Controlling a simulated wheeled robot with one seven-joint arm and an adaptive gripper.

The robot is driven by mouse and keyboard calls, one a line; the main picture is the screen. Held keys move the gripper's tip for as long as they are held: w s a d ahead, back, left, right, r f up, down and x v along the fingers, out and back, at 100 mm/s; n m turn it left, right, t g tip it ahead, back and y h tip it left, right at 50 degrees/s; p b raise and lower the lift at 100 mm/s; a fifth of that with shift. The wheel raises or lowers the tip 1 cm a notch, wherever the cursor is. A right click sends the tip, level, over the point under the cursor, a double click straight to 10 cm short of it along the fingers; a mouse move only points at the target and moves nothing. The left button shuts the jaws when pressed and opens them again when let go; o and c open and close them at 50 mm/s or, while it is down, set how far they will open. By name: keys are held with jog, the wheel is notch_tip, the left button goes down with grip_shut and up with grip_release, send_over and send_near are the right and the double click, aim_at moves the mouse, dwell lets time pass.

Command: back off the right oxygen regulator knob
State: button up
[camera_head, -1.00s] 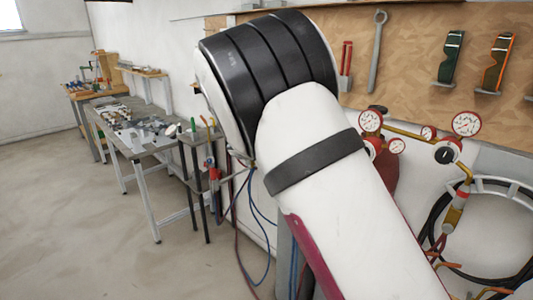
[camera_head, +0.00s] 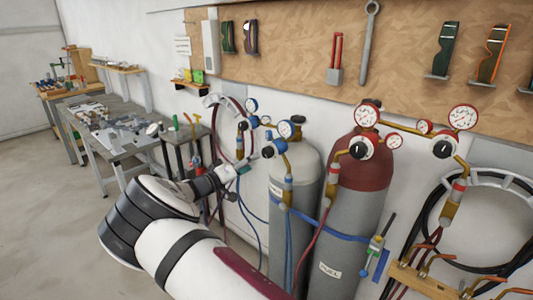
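Two blue-rimmed regulators stand at the grey cylinder (camera_head: 292,165). The right one has a blue gauge (camera_head: 286,129) and a dark round knob (camera_head: 268,152) facing me. The left one has a blue gauge (camera_head: 251,105) and a similar dark knob (camera_head: 243,126).
A red-topped cylinder (camera_head: 357,221) marked FUEL stands to the right, with red-rimmed regulators (camera_head: 361,147) above it. Blue and red hoses hang in front of the cylinders. A torch rack (camera_head: 428,283) is at lower right. Workbenches (camera_head: 118,131) stand at left; the floor there is clear.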

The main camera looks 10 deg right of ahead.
aim_at(265, 154)
jog(key=x, duration=0.9)
jog(key=shift+w+d, duration=0.1)
jog(key=shift+d, duration=0.1)
jog(key=c, duration=1.2)
